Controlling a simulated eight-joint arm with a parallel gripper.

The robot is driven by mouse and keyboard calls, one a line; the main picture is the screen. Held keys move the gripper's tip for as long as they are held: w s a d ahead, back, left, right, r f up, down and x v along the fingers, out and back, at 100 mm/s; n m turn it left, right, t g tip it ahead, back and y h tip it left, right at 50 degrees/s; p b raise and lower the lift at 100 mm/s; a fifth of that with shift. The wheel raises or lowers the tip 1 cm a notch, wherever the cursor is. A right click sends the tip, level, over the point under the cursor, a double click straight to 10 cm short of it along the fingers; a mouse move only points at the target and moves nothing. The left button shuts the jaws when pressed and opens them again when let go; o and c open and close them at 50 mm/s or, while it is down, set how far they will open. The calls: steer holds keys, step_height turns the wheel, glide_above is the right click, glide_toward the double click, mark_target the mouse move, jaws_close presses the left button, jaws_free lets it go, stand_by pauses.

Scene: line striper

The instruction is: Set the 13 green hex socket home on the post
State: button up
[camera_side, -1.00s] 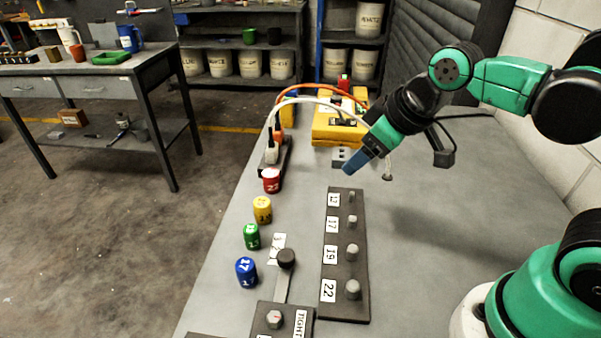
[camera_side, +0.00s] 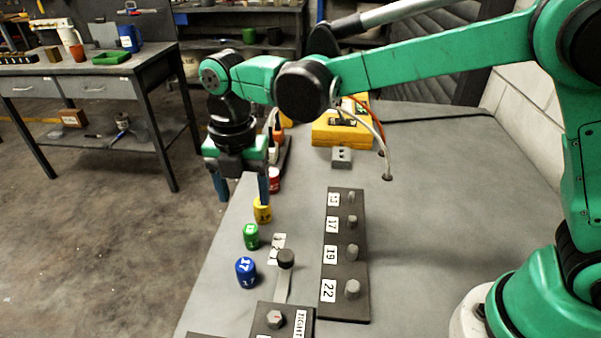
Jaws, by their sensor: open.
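The green socket (camera_side: 251,236), its printed number too small to read surely, stands upright on the bench between the yellow and blue sockets. The dark post board (camera_side: 345,285) lies to its right, with several posts beside white number plates. The smallest post (camera_side: 352,197) is at the far end, by a plate that seems to read 13, and is bare. My gripper (camera_side: 243,199) is open and empty, its blue fingers pointing down. In the picture it is above the green socket, with its right finger in front of the yellow and red sockets.
The yellow socket (camera_side: 262,213) and red socket (camera_side: 274,178) stand behind the green one; the blue socket (camera_side: 246,272) stands in front. A black-knobbed lever (camera_side: 286,259) rises between sockets and board. A yellow case (camera_side: 338,131) stands at the back. The bench right of the board is clear.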

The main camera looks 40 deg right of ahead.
mark_target(250, 228)
steer(key=shift+f, duration=4.4)
jaws_close()
steer(key=shift+r, duration=0.75)
steer(key=shift+r, duration=1.75)
